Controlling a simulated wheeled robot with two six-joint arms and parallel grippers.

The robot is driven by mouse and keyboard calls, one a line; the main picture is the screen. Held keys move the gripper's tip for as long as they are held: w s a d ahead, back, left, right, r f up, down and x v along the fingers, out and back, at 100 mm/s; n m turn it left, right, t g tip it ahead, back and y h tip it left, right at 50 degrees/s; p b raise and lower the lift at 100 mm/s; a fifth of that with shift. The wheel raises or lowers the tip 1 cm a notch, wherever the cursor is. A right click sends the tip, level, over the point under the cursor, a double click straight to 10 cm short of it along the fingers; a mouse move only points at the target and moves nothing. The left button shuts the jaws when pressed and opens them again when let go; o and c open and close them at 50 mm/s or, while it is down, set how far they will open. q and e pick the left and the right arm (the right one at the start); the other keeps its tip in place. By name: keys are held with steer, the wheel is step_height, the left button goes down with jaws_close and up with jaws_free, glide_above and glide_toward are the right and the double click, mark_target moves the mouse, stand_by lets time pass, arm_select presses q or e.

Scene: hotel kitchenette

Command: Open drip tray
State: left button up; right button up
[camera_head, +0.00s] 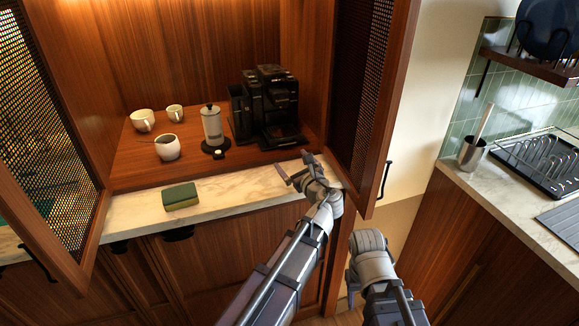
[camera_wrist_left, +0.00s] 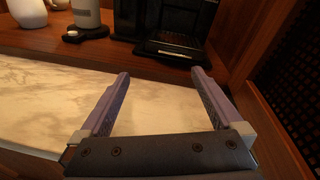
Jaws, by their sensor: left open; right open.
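The black coffee machine (camera_head: 275,95) stands at the right of the wooden cabinet niche. Its drip tray (camera_head: 284,143) is low at the machine's front; in the left wrist view the tray (camera_wrist_left: 166,49) lies ahead of the fingers, with a pale line along its front. My left gripper (camera_head: 292,171) is open and empty above the marble ledge, in front of the machine. In the left wrist view both fingers (camera_wrist_left: 160,80) are spread, with bare marble between them and apart from the tray. A part of my right arm shows at lower right; its gripper is not visible.
The open mesh door (camera_head: 368,90) stands close to the right of my left gripper. A French press (camera_head: 212,128), white cups (camera_head: 143,121) and a white pot (camera_head: 167,148) stand left of the machine. A green sponge (camera_head: 180,196) lies on the marble ledge (camera_head: 240,187).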

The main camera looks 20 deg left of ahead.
mark_target(288, 144)
arm_select(q)
steer(key=m, duration=0.1)
steer(key=w+f+m+t+b, duration=0.1)
steer(key=m, duration=0.1)
steer(key=shift+w+d, duration=0.3)
steer(key=shift+d, duration=0.05)
steer(key=shift+w+d+r+m+t+b, duration=0.15)
steer(key=shift+w+r+m+t+b, duration=0.05)
steer(key=shift+m+t+b, duration=0.25)
steer(key=shift+x, duration=3.9)
arm_select(e)
steer(key=shift+s+a+f, duration=0.1)
steer(key=shift+a+f, duration=0.05)
steer(key=shift+f, duration=1.5)
arm_select(q)
jaws_close()
